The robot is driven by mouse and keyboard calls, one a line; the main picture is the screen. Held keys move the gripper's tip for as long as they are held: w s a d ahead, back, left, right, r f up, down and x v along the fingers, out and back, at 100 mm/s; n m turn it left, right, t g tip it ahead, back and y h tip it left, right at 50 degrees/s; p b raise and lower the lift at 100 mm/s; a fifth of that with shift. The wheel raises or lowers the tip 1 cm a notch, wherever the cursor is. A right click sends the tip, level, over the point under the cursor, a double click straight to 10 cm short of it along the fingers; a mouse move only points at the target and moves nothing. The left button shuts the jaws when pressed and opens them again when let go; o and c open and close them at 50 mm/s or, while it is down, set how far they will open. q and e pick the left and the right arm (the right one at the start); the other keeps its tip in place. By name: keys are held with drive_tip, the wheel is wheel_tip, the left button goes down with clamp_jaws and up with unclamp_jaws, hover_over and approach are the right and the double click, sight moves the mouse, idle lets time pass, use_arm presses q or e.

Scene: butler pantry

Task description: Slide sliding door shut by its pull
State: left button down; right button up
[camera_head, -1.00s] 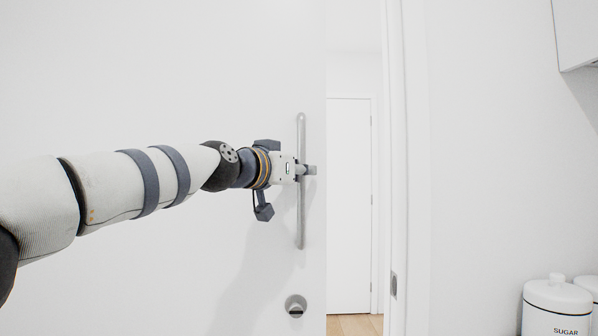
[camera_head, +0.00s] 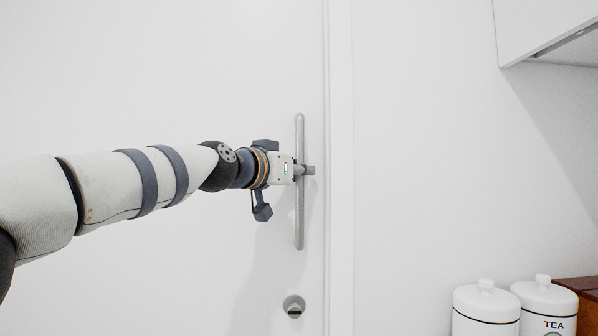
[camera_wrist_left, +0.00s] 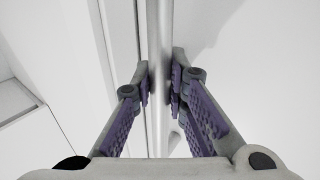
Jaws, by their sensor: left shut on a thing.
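The white sliding door (camera_head: 150,90) fills the left half of the head view. Its right edge meets the white door frame (camera_head: 341,200), and no gap shows between them. The pull (camera_head: 299,225) is a long upright grey bar near that edge. My left gripper (camera_head: 306,170) is shut on the pull about midway along its height. In the left wrist view, the two fingers (camera_wrist_left: 162,85) close around the bar (camera_wrist_left: 153,25) from both sides. A round lock (camera_head: 294,306) sits on the door below the pull. My right gripper is not in view.
White wall (camera_head: 420,150) lies right of the frame. A white cabinet (camera_head: 545,25) hangs at the upper right. White lidded canisters (camera_head: 486,305), one labelled TEA (camera_head: 545,300), stand at the lower right, with a brown wooden object (camera_head: 585,290) behind.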

use_arm(q)
drive_tip(key=shift+s+d+f, duration=0.1)
drive_tip(key=shift+d+f, duration=0.15)
drive_tip(key=shift+d, duration=0.1)
drive_tip(key=c, duration=1.9)
unclamp_jaws()
drive_tip(key=shift+o, duration=0.3)
drive_tip(key=shift+d, duration=0.1)
drive_tip(key=shift+r, duration=0.2)
drive_tip(key=shift+a, duration=0.2)
drive_tip(key=v, duration=1.2)
drive_tip(key=shift+d, duration=0.1)
